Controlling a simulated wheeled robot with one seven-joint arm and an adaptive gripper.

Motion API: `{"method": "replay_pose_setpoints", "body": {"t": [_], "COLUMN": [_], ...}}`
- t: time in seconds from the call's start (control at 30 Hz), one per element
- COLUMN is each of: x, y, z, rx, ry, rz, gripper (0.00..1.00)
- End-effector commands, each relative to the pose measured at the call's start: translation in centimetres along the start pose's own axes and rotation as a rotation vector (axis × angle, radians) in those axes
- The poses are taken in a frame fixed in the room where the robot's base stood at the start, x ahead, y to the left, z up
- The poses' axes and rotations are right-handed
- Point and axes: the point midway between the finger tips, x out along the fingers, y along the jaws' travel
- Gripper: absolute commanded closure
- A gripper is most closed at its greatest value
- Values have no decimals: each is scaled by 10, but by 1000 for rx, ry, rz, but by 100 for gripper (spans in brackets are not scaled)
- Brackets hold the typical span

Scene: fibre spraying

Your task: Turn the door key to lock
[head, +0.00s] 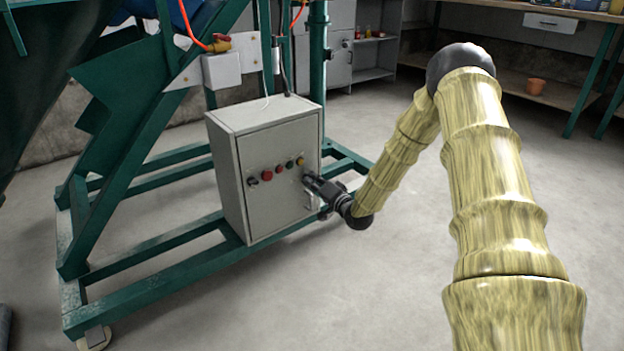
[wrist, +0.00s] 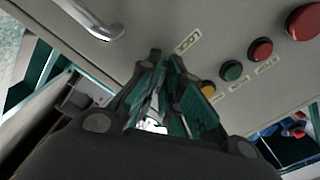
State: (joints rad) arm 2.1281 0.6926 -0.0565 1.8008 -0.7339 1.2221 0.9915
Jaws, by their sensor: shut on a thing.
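The grey control box (head: 262,205) stands on the green frame, its door facing me. My gripper (head: 308,180) is at the right side of this door, beside the row of buttons. In the wrist view my gripper's fingers (wrist: 165,65) are close together against the door (wrist: 150,22), just under a small label (wrist: 188,40). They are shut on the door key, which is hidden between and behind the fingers. How far the key is turned cannot be seen.
A metal handle (wrist: 95,18) is on the door near the fingers. A yellow button (wrist: 208,89), a green button (wrist: 232,70) and red buttons (wrist: 260,51) run close beside the gripper. The green frame (head: 160,245) surrounds the box's base. Open floor (head: 400,270) lies to the right.

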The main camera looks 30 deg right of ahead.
Motion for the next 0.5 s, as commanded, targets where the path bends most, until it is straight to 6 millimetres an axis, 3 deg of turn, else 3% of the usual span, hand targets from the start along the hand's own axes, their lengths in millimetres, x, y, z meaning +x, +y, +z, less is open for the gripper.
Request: {"method": "replay_pose_setpoints", "body": {"t": [0.5], "x": [-1], "y": [-2], "z": [-1], "rx": [-475], "ry": [-5], "rz": [3], "gripper": [100]}}
